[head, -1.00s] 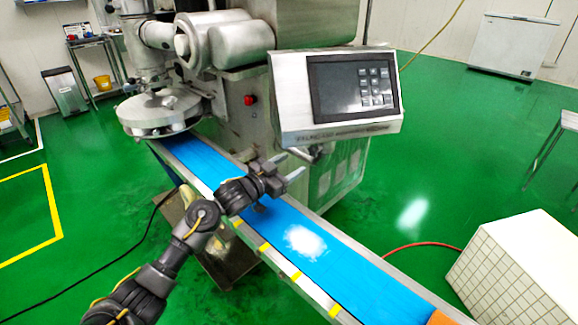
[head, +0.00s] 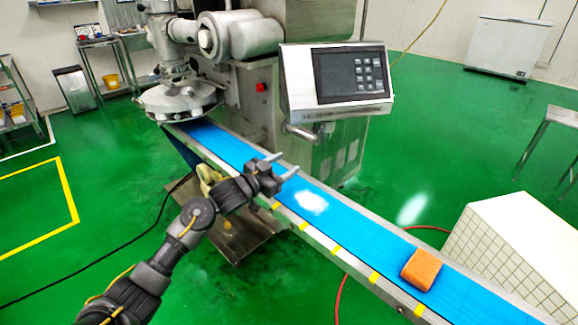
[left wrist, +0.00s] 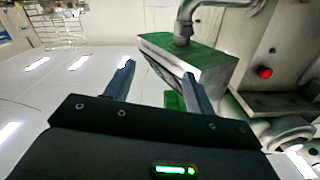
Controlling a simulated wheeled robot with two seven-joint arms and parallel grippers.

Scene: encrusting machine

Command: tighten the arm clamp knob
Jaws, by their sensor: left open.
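The control panel (head: 337,78), a grey box with a dark screen and keys, hangs from the machine on a bent metal arm (head: 300,131). I cannot clearly make out the clamp knob in either view. My left gripper (head: 285,165) is open and empty above the blue conveyor belt, apart from the panel and to its lower left in the head view. In the left wrist view the open fingers (left wrist: 157,75) point toward a grey box with a pipe-like arm (left wrist: 186,22), apparently the panel, with nothing between them. My right gripper is not in view.
The blue belt (head: 365,233) carries white powder (head: 311,201) and an orange block (head: 421,269). The machine's round turntable (head: 180,102) stands at the left, with a red button (head: 260,87) on the body. A white tiled box (head: 520,250) is at the right.

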